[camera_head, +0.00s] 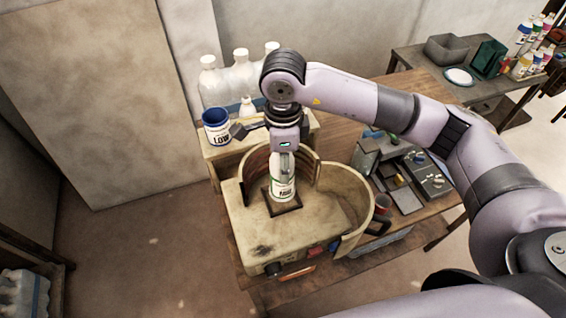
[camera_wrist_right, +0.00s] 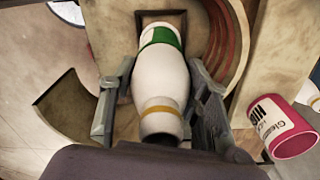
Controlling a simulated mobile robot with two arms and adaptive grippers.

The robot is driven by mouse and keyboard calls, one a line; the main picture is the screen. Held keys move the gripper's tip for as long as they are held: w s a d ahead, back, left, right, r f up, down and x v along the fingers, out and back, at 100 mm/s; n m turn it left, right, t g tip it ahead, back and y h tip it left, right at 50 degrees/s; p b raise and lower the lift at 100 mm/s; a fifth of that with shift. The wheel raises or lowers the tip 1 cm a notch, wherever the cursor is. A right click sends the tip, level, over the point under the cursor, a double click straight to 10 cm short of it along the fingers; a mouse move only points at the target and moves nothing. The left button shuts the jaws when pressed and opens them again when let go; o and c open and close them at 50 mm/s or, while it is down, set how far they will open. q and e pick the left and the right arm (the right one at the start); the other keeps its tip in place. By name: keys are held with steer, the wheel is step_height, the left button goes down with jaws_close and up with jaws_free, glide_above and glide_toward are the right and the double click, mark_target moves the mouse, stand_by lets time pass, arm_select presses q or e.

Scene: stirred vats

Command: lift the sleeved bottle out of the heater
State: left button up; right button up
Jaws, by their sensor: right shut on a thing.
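The sleeved bottle (camera_head: 283,188) is white with a green band and stands about upright at the dark square opening of the heater (camera_head: 240,225). Its lower end meets the opening; how deep it sits I cannot tell. In the right wrist view the bottle (camera_wrist_right: 160,75) shows a gold ring near its neck, and its far end is at the square opening (camera_wrist_right: 163,17). My right gripper (camera_head: 284,160) comes down over the bottle from above. Its fingers, seen in the wrist view (camera_wrist_right: 160,68), are on both sides of the bottle and shut on it. My left gripper is not in view.
A curved wall (camera_head: 357,205) rises around the opening's back and right. A blue LOW tub (camera_head: 216,128) and large white bottles (camera_head: 240,75) stand behind. A red HIGH tub (camera_wrist_right: 285,127) is close beside my gripper in the wrist view. A grey device (camera_head: 405,180) stands right.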

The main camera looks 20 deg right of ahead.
steer(key=shift+r+p, duration=2.5)
steer(key=shift+r, duration=3.3)
steer(key=s+a+b, duration=0.1)
steer(key=s+a, duration=0.2)
steer(key=s, duration=0.9)
steer(key=shift+s+a+b, duration=0.25)
steer(key=shift+a+b, duration=0.05)
steer(key=shift+b, duration=0.05)
